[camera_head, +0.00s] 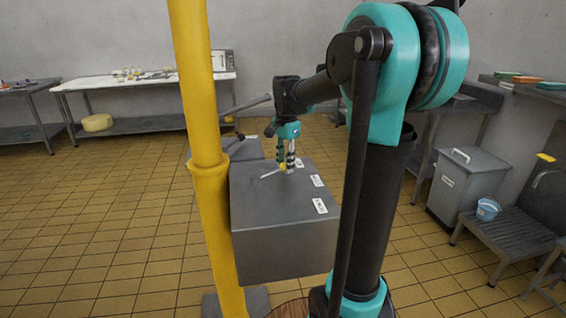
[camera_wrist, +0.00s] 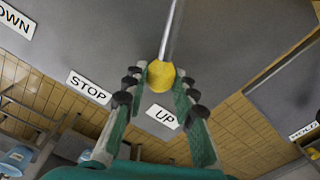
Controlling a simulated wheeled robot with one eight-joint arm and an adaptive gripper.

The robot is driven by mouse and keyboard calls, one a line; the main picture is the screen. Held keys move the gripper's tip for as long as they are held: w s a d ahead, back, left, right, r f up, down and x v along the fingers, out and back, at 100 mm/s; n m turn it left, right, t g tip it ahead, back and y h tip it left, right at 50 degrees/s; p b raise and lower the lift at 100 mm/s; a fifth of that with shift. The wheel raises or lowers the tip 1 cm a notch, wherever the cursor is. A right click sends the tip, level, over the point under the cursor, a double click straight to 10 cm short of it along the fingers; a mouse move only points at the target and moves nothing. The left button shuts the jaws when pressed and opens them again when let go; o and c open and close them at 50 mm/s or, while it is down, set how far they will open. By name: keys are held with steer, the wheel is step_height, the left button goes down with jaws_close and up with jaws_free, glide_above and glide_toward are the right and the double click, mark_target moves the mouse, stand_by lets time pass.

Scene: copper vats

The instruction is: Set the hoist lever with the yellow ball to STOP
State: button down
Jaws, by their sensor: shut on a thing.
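The hoist lever is a thin metal rod (camera_wrist: 172,30) ending in a yellow ball (camera_wrist: 161,75). My gripper (camera_wrist: 160,88) is shut on the yellow ball, with a finger on each side. The UP label (camera_wrist: 162,117) lies just beyond the ball, so the lever points near UP. The STOP label (camera_wrist: 88,87) is to its left, and the DOWN label (camera_wrist: 14,20) is farther left, partly cut off. In the head view my gripper (camera_head: 290,163) points down onto the grey box (camera_head: 285,240), and the yellow ball (camera_head: 284,168) partly shows at its fingertips.
A second grey box (camera_head: 243,149) with a dark-ended lever stands behind. A HOLD label (camera_wrist: 303,131) shows at right in the wrist view. A yellow post (camera_head: 208,180) rises close to the left of the hoist box. Tiled floor (camera_head: 110,220) is open at left.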

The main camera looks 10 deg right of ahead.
steer(key=s+m, duration=0.1)
steer(key=s+d+m, duration=0.1)
steer(key=s, duration=0.1)
steer(key=shift+d+m, duration=0.1)
steer(key=shift+m, duration=0.3)
steer(key=shift+s+d+m, duration=0.15)
steer(key=shift+s+m, duration=1.25)
steer(key=c, duration=1.2)
jaws_free()
steer(key=shift+r, duration=0.15)
step_height(320, 180, up, 12)
steer(key=shift+s, duration=0.15)
steer(key=shift+s, duration=0.1)
